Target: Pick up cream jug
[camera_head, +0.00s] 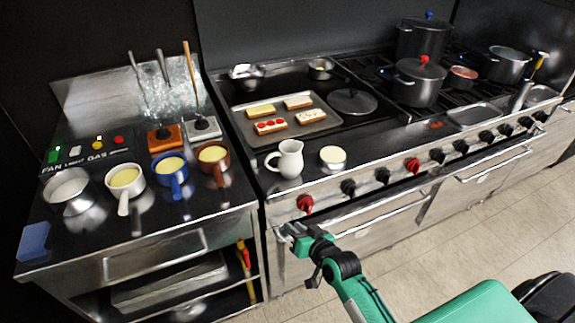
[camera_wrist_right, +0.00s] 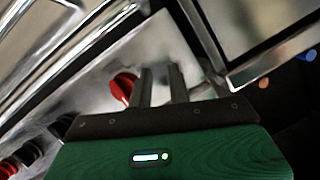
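The cream jug (camera_head: 288,159), white with a handle on its left side, stands upright on the front of the stove top in the head view. My right gripper (camera_head: 288,232) is in front of the stove's front panel, below the jug and apart from it. In the right wrist view, its two dark fingers (camera_wrist_right: 162,80) are slightly apart with nothing between them, in front of the metal panel and a red knob (camera_wrist_right: 123,87). The jug does not show in the right wrist view. My left gripper is not in view.
A small white cup (camera_head: 333,157) stands right of the jug. Behind it lies a tray (camera_head: 240,116) with several bread slices. Several small pans (camera_head: 124,180) stand on the left counter. Knobs and a handle rail (camera_head: 375,213) stick out along the stove front.

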